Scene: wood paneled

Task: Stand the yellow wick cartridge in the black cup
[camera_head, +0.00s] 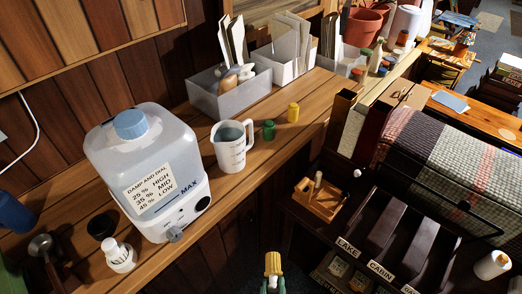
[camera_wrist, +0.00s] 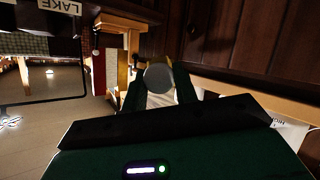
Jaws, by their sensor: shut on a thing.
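My gripper (camera_head: 272,284) is at the bottom centre of the head view, in front of the bench, with its dark green fingers shut on the yellow wick cartridge (camera_head: 272,262). The cartridge looks roughly upright, clear of the bench. In the wrist view, my gripper (camera_wrist: 162,98) holds it between both fingers, and its round grey end (camera_wrist: 159,75) faces the camera. The black cup (camera_head: 102,224) stands on the bench at the left, beside the white humidifier's base. The cup is small in view and I cannot see its inside clearly.
The humidifier (camera_head: 165,205) with a blue-capped tank stands between gripper and cup. A white bottle (camera_head: 120,256) is close to the cup. A measuring jug (camera_head: 231,147), a green jar (camera_head: 268,130) and a yellow jar (camera_head: 293,112) stand farther right. Grey bins (camera_head: 230,100) line the back.

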